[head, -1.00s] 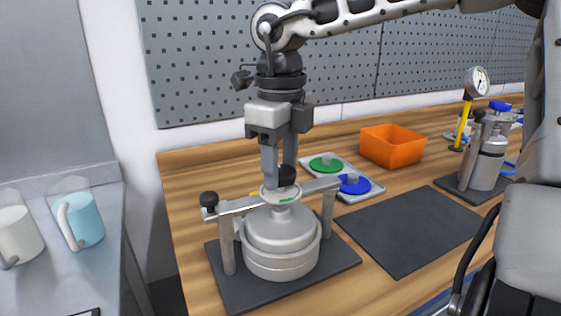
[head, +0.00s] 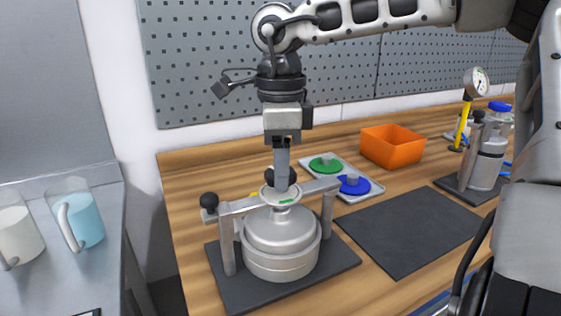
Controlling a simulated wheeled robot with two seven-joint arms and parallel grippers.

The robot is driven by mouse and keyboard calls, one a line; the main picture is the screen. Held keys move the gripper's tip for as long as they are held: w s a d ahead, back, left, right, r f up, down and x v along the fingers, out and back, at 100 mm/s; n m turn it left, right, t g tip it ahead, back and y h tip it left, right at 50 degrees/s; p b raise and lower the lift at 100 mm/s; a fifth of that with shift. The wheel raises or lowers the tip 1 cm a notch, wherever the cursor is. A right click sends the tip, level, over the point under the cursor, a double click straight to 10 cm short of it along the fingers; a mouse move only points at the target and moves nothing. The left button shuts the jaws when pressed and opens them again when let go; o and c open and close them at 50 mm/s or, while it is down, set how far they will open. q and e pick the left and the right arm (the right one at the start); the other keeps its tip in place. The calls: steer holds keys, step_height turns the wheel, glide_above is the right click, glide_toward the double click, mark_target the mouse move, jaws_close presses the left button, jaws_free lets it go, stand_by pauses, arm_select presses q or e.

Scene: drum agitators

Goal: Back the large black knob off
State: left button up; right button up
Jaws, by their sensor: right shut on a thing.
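The large black knob (head: 291,176) sits above the middle of the crossbar of a metal clamp frame, over a round pale disc with a green mark (head: 285,201). My right gripper (head: 281,184) points straight down and is shut on the knob; its fingers hide the knob's middle, and black shows on both sides. Below the crossbar (head: 238,206) stands a silver lidded vessel (head: 281,246) on a dark base plate (head: 238,291). A smaller black knob (head: 209,201) is at the crossbar's left end. My left gripper is not in view.
Behind the clamp are a tray (head: 370,193) with green and blue lids and an orange bin (head: 391,146). A dark mat (head: 408,231) lies bare to the right. A second clamped vessel (head: 487,165) with a gauge stands further right. Two jugs (head: 85,220) stand at left.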

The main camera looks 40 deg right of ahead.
steer(key=n, duration=0.6)
steer(key=shift+p, duration=0.35)
steer(key=shift+n, duration=0.3)
steer(key=shift+f, duration=0.1)
steer(key=o, duration=1)
step_height(320, 180, up, 16)
steer(key=p, duration=0.1)
